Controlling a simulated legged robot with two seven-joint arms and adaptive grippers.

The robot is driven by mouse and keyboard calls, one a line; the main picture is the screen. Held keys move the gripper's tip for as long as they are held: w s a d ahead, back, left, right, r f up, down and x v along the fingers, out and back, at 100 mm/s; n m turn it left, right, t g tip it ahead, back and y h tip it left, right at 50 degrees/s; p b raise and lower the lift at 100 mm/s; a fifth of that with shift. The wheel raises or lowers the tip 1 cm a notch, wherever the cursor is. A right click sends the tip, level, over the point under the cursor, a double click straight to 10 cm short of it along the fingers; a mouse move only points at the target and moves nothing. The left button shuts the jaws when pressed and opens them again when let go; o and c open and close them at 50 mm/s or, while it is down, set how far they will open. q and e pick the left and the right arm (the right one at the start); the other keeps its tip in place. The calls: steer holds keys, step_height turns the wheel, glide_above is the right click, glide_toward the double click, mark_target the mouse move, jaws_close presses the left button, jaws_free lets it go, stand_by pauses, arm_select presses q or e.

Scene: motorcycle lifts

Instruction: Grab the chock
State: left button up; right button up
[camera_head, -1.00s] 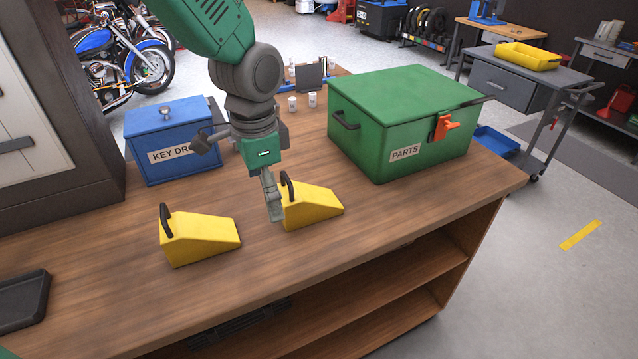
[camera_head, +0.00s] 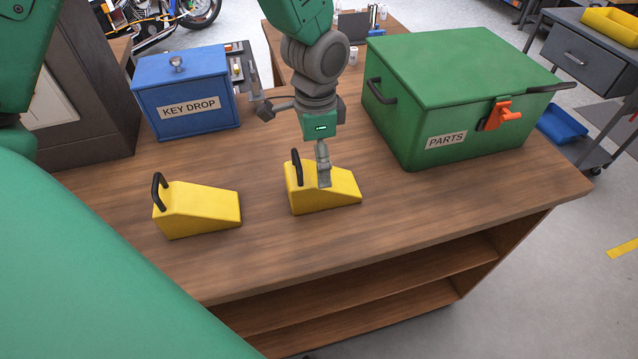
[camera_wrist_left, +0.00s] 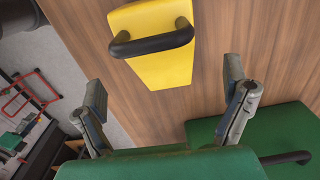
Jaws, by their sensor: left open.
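Two yellow wedge chocks with black handles sit on the wooden bench: a left chock (camera_head: 198,212) and a right chock (camera_head: 312,197). My left gripper (camera_head: 324,182) points down at the right chock, overlapping its sloped body just right of its handle. Contact cannot be told. In the left wrist view, my gripper (camera_wrist_left: 165,75) has its two fingers spread wide with nothing between them. A yellow chock (camera_wrist_left: 160,68) and its black handle (camera_wrist_left: 152,41) show ahead, between and beyond the fingers. My right gripper is out of view.
A green PARTS box (camera_head: 400,125) stands right of the right chock. A blue KEY DROP box (camera_head: 185,95) stands behind the left chock. The wooden bench (camera_head: 265,245) is bare in front of the chocks. Open shelves lie below its front edge.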

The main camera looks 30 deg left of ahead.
mark_target(315, 173)
arm_select(q)
steer(key=f, duration=0.4)
steer(key=shift+s+a+f+p, duration=0.2)
steer(key=shift+f+p, duration=0.15)
steer(key=shift+p, duration=0.05)
steer(key=shift+w+f, duration=0.15)
steer(key=shift+f, duration=0.25)
steer(key=shift+d+r, duration=0.1)
steer(key=c, duration=1.7)
